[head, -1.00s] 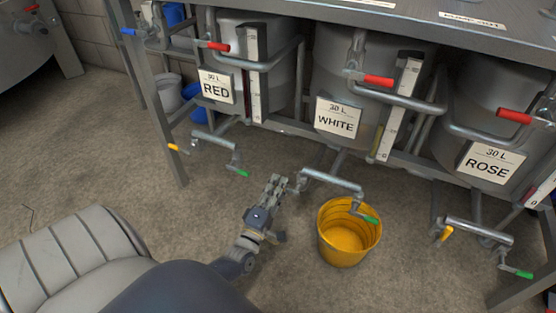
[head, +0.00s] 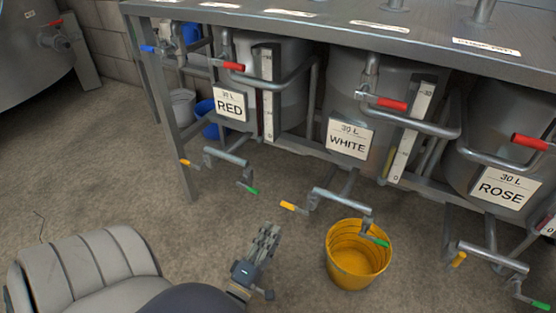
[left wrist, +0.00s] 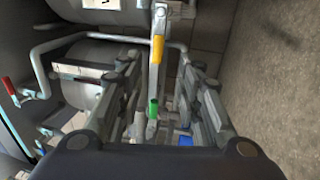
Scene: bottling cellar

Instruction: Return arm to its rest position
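My left gripper (head: 268,232) is low in the middle of the head view, over the bare floor. It is apart from the pipes and left of the yellow bucket (head: 340,282). In the left wrist view its two dark fingers (left wrist: 160,70) stand apart with nothing held between them. Beyond them is a pipe with a yellow handle (left wrist: 157,50) and a green handle (left wrist: 152,108). My right gripper does not show.
A steel bench (head: 300,20) holds tanks labelled RED (head: 230,103), WHITE (head: 347,139) and ROSE (head: 503,189). Their pipes stick out, including the WHITE tank's lower tap with yellow (head: 289,206) and green (head: 375,240) handles. Open floor (head: 110,180) lies at left.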

